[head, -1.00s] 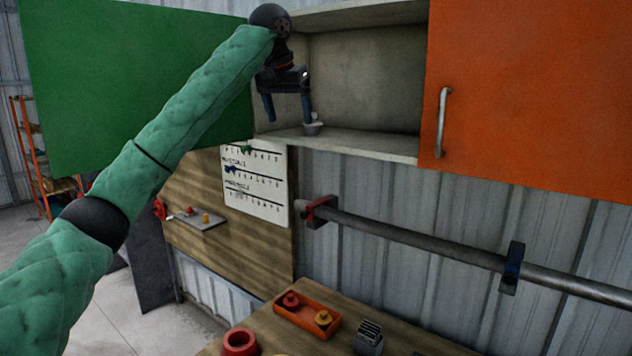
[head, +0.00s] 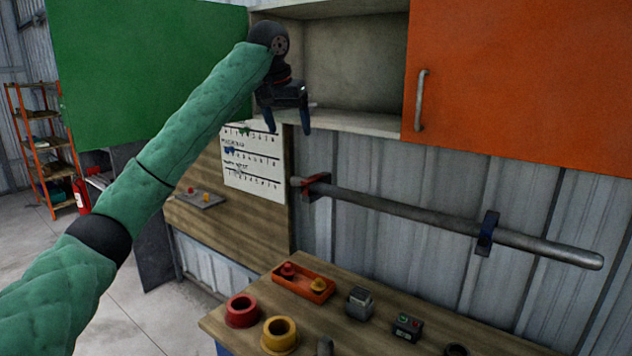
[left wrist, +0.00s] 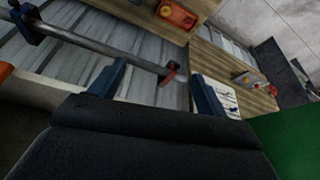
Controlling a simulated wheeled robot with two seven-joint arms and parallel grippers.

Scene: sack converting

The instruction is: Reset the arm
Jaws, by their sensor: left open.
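My left arm (head: 170,160), in a green quilted sleeve, reaches up from the lower left of the head view. My left gripper (head: 288,130) is open and points down in front of the open cabinet's shelf edge. It also shows in the left wrist view (left wrist: 160,92), fingers apart with nothing between them. A small grey object (head: 312,104) is partly visible on the cabinet shelf (head: 360,122), just behind the gripper. My right gripper is not in view.
A green door (head: 150,60) stands open left of the cabinet, and an orange door (head: 520,80) is on the right. A pipe (head: 400,212) runs along the wall below. The workbench (head: 330,310) holds a red tray (head: 304,290), red ring (head: 242,310) and yellow ring (head: 280,335).

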